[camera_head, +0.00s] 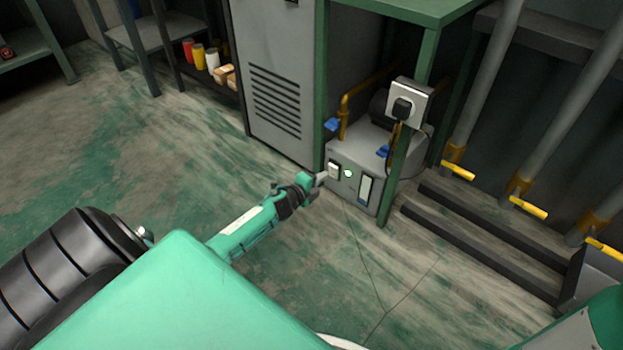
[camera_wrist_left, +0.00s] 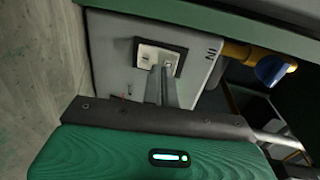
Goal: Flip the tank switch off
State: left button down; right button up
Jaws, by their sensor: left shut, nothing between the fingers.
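The tank unit (camera_head: 383,150) is a grey box under the green bench, with a lit green light (camera_head: 348,173) and a gauge window on its front. The switch (camera_head: 333,170) is a pale rocker in a dark frame at the left of that front. It also shows in the left wrist view (camera_wrist_left: 158,57). My left gripper (camera_head: 322,178) is shut and empty, its fingertips right at the switch. In the left wrist view the fingertips (camera_wrist_left: 161,72) overlap the switch's lower edge; whether they touch it I cannot tell. My right gripper is not in view.
A green bench leg (camera_head: 399,180) stands at the unit's front right. A socket with a black plug (camera_head: 404,108) is above it. A blue-handled valve (camera_head: 331,124) sits on the yellow pipe. A grey vented cabinet (camera_head: 272,75) stands left. Floor at left is open.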

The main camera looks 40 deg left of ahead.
pick_arm(q)
jog(key=shift+w+r+b, duration=0.15)
jog(key=shift+w+b, duration=0.15)
jog(key=shift+w, duration=0.65)
jog(key=shift+d, duration=0.1)
